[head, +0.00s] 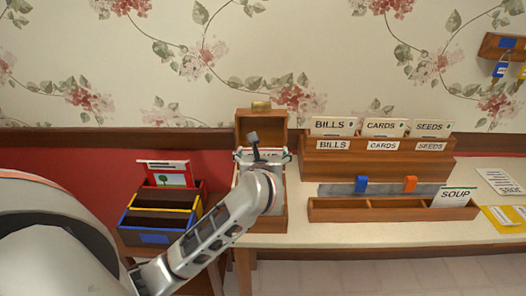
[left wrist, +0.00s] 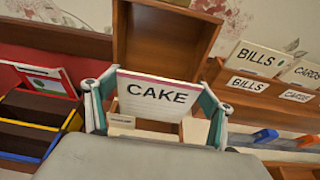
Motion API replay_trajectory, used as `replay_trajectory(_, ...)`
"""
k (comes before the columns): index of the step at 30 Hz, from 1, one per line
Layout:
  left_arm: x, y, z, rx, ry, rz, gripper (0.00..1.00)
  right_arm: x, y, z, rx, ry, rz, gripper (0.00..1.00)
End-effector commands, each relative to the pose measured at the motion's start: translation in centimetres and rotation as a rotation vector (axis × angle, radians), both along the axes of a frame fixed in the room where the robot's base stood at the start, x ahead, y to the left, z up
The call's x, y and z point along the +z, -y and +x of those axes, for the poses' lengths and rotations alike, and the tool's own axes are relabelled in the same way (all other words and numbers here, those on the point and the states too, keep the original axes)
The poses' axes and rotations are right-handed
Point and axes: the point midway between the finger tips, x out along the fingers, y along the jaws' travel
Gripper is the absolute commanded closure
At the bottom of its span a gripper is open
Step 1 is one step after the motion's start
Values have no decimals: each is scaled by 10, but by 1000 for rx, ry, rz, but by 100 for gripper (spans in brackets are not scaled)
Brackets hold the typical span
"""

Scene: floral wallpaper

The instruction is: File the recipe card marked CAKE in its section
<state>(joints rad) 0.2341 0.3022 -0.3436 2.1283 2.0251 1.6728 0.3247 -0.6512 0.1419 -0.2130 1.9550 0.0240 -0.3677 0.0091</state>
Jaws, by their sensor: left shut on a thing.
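The white CAKE card (left wrist: 158,96) stands upright between the fingers of my left gripper (left wrist: 155,100), with its marking facing the wrist camera. In the head view my left gripper (head: 263,156) is over the open wooden recipe box (head: 282,226), in front of its raised lid (head: 245,122), and mostly hides the card. The lid also fills the top middle of the left wrist view (left wrist: 160,42). A small pale labelled tab (left wrist: 122,121) shows inside the box, below the card; its writing is too small to read. My right gripper is not in view.
A wooden file holder (head: 375,160) with BILLS, CARDS and SEEDS stands right of the box. A coloured sorter (head: 152,238) stands left. Key hooks (head: 497,45) hang at the upper right.

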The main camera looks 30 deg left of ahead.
Motion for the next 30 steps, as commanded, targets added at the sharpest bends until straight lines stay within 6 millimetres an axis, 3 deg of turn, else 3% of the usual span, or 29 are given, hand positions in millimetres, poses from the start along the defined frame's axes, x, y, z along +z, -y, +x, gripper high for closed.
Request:
replay_trajectory(16,-2,0,0,0,-3,-2,30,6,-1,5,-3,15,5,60)
replay_trajectory(30,-24,-2,3,-1,-33,-19,30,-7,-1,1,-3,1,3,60)
